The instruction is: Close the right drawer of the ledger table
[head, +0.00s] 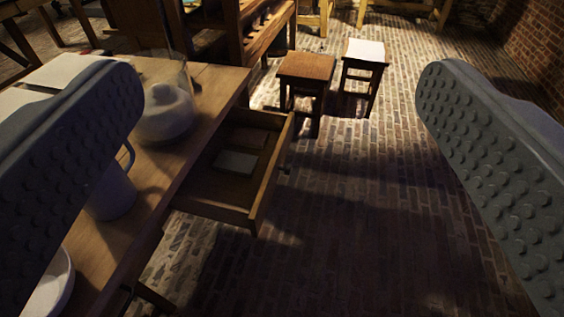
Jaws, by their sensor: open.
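The ledger table (205,118) runs along the left of the head view. One drawer (262,190) is pulled well out of its side, toward the right of the picture. Two flat items, one pale (238,162) and one brownish, lie inside the drawer. A small knob (285,169) shows on the drawer's front. My gripper (280,95) is wide open and empty, with one studded grey finger at each side of the picture. The left finger hides part of the table. The drawer appears between the fingers, beyond them, with no visible contact.
Two stools, one brown (307,66) and one white-topped (366,52), stand beyond the drawer. The brick floor (370,220) right of the drawer is clear.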

